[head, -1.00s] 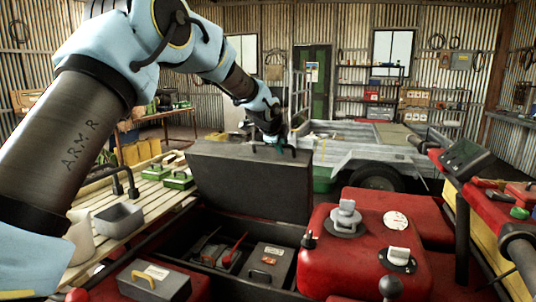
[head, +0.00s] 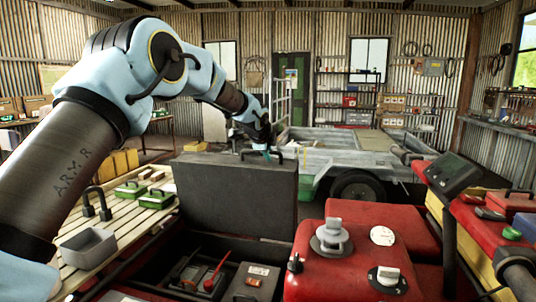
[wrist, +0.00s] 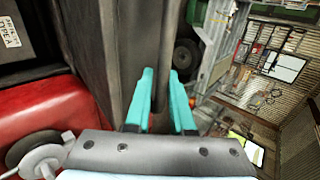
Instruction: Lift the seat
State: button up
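The seat (head: 236,199) is a dark grey, padded slab. In the head view it stands raised, close to upright, behind an open dark bay. My gripper (head: 266,154) is at its top edge, by a small dark handle (head: 279,153). In the wrist view the teal fingertips of my gripper (wrist: 161,72) lie on both sides of a thin dark bar, with little gap. The seat also fills a dark band in the wrist view (wrist: 100,50). The bar looks like the seat's handle, though its contact with the fingers is partly hidden.
The open bay holds tools with red handles (head: 216,272) and a dark box (head: 254,281). A red tank (head: 350,262) with caps stands at the right. A slatted rack (head: 128,232) with green boxes (head: 156,199) is at the left. A grey trailer (head: 345,152) stands behind the seat.

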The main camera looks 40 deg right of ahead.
jog(key=shift+o, duration=0.6)
jog(key=b+v, duration=0.4)
jog(key=v, duration=0.7)
jog(key=shift+w, duration=0.1)
